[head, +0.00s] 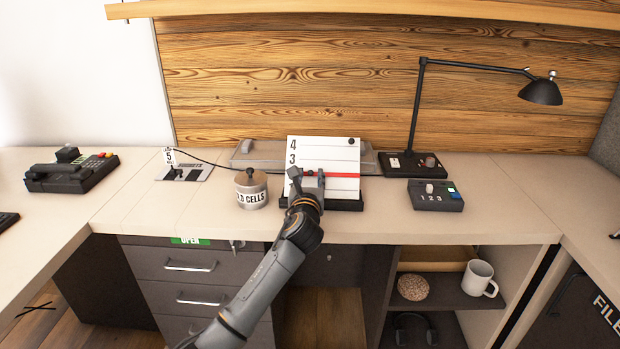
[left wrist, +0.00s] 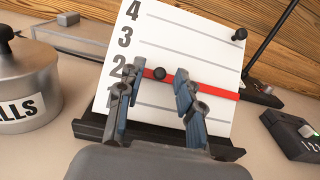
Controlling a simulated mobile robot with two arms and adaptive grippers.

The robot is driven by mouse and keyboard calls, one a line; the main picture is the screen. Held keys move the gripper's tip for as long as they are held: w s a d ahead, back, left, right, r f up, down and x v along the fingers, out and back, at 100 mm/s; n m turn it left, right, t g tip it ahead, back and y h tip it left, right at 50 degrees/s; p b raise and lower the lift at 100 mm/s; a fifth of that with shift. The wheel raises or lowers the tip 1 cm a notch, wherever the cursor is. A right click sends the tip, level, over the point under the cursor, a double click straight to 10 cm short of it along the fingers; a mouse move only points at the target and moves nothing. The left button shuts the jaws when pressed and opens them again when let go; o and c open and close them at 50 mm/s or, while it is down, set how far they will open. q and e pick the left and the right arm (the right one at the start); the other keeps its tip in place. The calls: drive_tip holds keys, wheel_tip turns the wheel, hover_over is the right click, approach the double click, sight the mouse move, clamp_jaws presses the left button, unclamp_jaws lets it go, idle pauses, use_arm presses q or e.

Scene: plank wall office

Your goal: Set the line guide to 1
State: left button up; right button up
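The line guide is a red bar (head: 343,175) across a white board (head: 330,150) marked with line numbers. In the left wrist view, the red bar (left wrist: 215,91) lies level with the 2, and a black knob (left wrist: 159,73) sits near its left end. The 1 shows lower, partly behind a finger. My left gripper (head: 307,176) is in front of the board's lower left. Its fingers (left wrist: 156,84) are open, one on each side of the knob, with gaps showing. Whether they touch the board cannot be told. My right gripper is not in view.
A metal canister (head: 251,190) stands close left of the board. A lamp (head: 414,120) and a box with buttons (head: 436,196) stand to the right. A second black knob (head: 351,141) is at the board's upper right. A telephone (head: 70,172) is far left. The desk front is clear.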

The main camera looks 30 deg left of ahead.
use_arm(q)
clamp_jaws()
drive_tip(key=shift+s+d+f, duration=0.35)
drive_tip(key=shift+s+f, duration=0.25)
drive_tip(key=shift+f, duration=0.2)
drive_tip(key=shift+s+d+f, duration=0.35)
drive_tip(key=shift+s+f, duration=0.25)
drive_tip(key=shift+f, duration=0.4)
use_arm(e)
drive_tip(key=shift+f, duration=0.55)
use_arm(q)
unclamp_jaws()
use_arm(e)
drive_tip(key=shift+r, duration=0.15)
use_arm(q)
drive_tip(key=shift+s, duration=0.1)
drive_tip(key=v, duration=1.2)
